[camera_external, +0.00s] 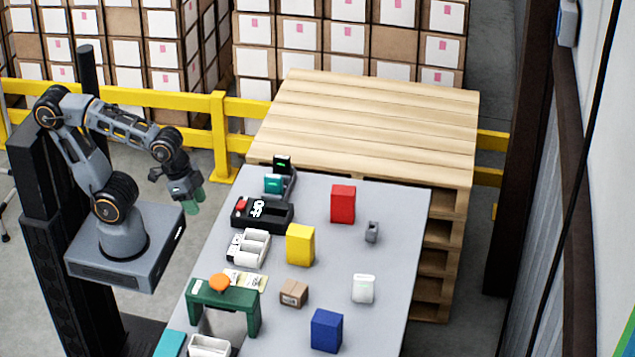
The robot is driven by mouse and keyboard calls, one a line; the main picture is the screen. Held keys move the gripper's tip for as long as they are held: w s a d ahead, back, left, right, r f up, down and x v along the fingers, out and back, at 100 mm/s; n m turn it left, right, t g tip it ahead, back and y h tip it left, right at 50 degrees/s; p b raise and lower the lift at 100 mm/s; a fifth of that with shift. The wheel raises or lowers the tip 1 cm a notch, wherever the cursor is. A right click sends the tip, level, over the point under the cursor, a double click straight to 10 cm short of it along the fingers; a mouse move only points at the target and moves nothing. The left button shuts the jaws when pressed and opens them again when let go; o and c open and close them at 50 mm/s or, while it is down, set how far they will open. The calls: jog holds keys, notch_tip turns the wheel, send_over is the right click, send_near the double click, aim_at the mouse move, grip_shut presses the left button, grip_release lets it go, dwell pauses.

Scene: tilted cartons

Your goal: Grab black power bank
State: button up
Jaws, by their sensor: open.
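A small black block with a green light (283,163), which looks like the black power bank, stands at the far left corner of the grey table (395,270). A teal block (273,184) stands just in front of it, and its lower part is hidden. My gripper (193,204) has green fingertips and points down, left of the table and apart from the black block. It is open, and I see nothing between its fingers.
A black box marked OFF with a red button (262,214) lies nearby. Red (343,204), yellow (300,245) and blue (326,331) blocks stand on the table. A wooden pallet stack (370,120) adjoins behind.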

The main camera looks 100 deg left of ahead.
jog(key=shift+o, duration=1.2)
jog(key=m+t+b, duration=0.8)
jog(key=m+t, duration=0.2)
jog(key=m, duration=2.6)
send_near(278, 156)
jog(key=x, duration=1.1)
jog(key=shift+w+d+p, duration=0.1)
jog(key=shift+w+p, duration=0.1)
jog(key=shift+p, duration=0.15)
